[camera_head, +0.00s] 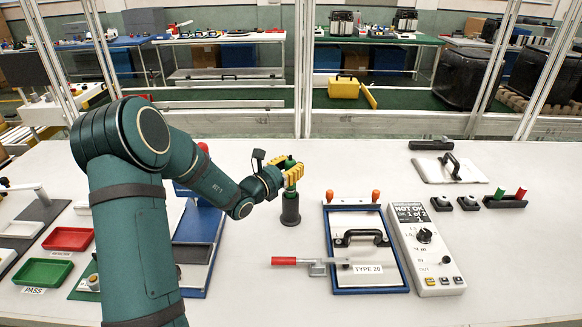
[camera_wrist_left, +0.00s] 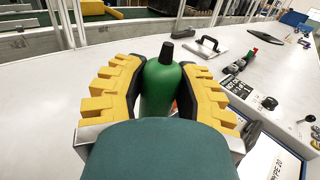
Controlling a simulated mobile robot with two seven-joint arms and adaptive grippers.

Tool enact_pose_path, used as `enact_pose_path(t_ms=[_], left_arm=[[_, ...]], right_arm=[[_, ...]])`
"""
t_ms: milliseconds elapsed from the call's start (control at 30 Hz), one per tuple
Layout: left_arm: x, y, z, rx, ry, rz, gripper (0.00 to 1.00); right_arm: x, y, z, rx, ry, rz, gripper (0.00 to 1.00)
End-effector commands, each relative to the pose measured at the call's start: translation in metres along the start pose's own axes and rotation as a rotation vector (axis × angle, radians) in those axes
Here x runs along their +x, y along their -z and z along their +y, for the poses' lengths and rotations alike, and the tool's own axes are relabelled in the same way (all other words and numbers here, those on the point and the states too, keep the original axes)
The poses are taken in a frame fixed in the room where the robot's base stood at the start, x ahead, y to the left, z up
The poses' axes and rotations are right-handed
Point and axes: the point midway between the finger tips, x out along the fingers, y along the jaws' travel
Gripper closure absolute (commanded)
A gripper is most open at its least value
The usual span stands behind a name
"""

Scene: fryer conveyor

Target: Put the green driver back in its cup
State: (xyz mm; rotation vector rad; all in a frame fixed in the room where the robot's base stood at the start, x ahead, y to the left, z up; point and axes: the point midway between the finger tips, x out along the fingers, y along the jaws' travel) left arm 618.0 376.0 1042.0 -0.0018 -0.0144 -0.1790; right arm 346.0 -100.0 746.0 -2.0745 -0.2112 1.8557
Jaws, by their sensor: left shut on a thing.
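The green driver (camera_wrist_left: 163,86) stands upright between the yellow fingers of my left gripper, its dark tip pointing up in the left wrist view. In the head view my left gripper (camera_head: 291,173) is shut on the driver, whose green top (camera_head: 290,162) shows just above the fingers. The dark grey cup (camera_head: 290,210) stands on the white table directly below the gripper. The driver's lower end meets the cup's mouth, and I cannot tell how deep it sits inside. My right gripper is not in view.
A blue-framed TYPE 20 fixture (camera_head: 333,243) with a red-handled clamp (camera_head: 285,261) lies right of the cup, beside a white control box (camera_head: 432,262). A red tray (camera_head: 69,239) and a green tray (camera_head: 43,272) lie at the left.

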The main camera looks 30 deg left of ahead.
Motion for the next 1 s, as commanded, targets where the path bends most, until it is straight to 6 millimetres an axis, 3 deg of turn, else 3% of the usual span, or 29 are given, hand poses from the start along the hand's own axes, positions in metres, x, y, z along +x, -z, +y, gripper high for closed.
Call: enact_pose_path(t_ms=[67,100,167,200,600,767,1000], left_arm=[[0.0,0.002,0.0,0.001,0.0,-0.003,1.0],[0.0,0.003,0.0,0.0,0.0,0.0,0.63],[0.0,0.003,0.0,0.0,0.0,0.0,0.42],[0.0,0.002,0.0,0.0,0.0,0.0,0.39],[-0.002,-0.001,0.0,0.0,-0.001,0.001,0.39],[-0.028,-0.001,0.001,0.0,-0.002,0.002,0.39],[-0.078,-0.001,0.001,0.0,-0.003,0.002,0.39]], right_arm=[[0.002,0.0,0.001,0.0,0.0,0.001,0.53],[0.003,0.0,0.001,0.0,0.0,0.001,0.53],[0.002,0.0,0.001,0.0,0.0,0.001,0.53],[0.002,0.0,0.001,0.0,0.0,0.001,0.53],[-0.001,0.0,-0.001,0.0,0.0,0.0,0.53],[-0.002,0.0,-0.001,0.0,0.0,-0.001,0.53],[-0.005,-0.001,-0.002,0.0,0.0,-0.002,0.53]])
